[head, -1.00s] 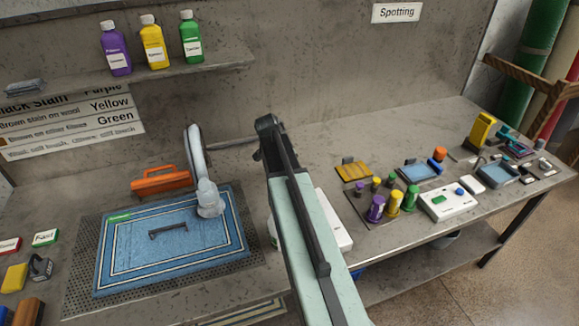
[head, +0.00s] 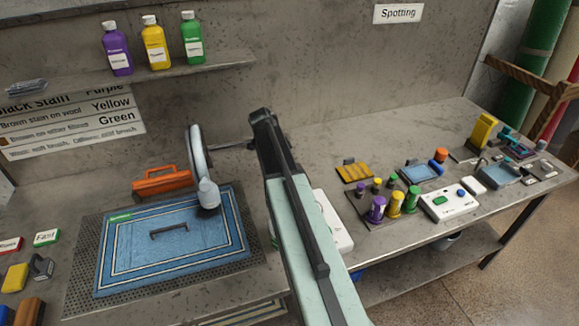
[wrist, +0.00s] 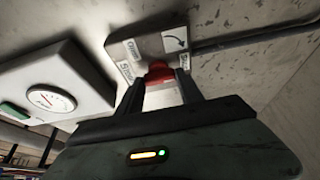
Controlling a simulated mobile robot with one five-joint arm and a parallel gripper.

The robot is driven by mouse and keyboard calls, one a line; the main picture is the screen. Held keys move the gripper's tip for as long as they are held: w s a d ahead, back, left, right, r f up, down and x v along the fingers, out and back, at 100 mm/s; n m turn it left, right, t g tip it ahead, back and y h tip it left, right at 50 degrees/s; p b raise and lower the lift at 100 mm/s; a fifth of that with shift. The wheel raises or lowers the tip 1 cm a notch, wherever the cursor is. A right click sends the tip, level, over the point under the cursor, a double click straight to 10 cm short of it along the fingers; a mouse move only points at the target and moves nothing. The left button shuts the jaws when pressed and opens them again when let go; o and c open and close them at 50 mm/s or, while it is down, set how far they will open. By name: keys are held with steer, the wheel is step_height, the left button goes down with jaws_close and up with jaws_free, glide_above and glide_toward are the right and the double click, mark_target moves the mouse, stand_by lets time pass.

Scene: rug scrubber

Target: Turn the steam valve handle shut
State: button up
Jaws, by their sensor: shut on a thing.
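The steam valve shows in the wrist view as a grey plate (wrist: 133,48) with small white labels and a curved arrow on a white square (wrist: 176,41). Its red handle (wrist: 159,70) sits in front of the plate, between the fingers of my gripper (wrist: 162,84). The gripper is shut on the handle, and the fingers hide part of it. In the head view my arm covers the gripper and valve.
A white box with a round gauge (wrist: 50,100) stands close left of the gripper in the wrist view. A pipe (wrist: 265,33) runs right from the plate. In the head view, a hose nozzle (head: 207,193) rests over a blue rug (head: 180,262), left of my arm.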

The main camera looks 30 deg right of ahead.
steer(key=shift+s, duration=0.1)
steer(key=o, duration=1.4)
steer(key=p+v, duration=0.7)
steer(key=v, duration=0.1)
steer(key=shift+d+f, duration=0.1)
steer(key=shift+f, duration=0.05)
